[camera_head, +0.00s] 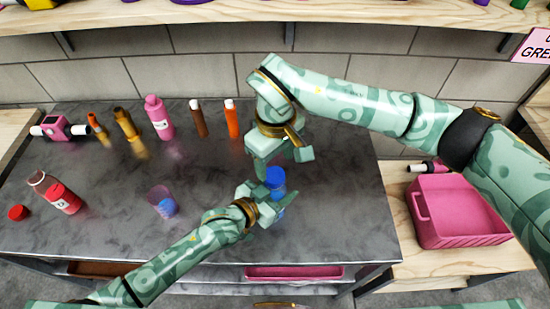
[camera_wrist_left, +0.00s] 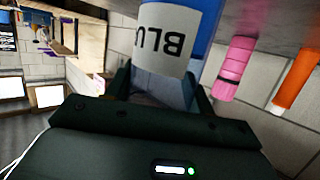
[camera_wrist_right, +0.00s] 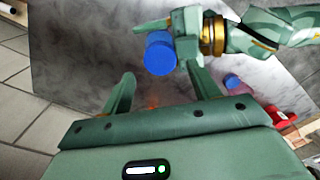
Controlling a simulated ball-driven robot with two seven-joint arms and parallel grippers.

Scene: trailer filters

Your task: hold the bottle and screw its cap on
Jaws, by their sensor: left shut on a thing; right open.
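The bottle is blue with a white label reading "BLU" (camera_wrist_left: 165,45). My left gripper (camera_head: 265,207) is shut around it, with one finger on each side in the left wrist view. Its blue round top (camera_head: 275,177) points up above my left gripper and shows in the right wrist view (camera_wrist_right: 160,53). I cannot tell whether this top is a separate cap. My right gripper (camera_head: 280,158) is open and empty, close above and behind the bottle's top. In the right wrist view the top lies beyond and between its spread fingers, apart from them.
A red bottle (camera_head: 63,198) and red cap (camera_head: 18,212) are at left. A pink bottle (camera_head: 159,117) stands in the back row. A pink crate (camera_head: 460,212) is at right.

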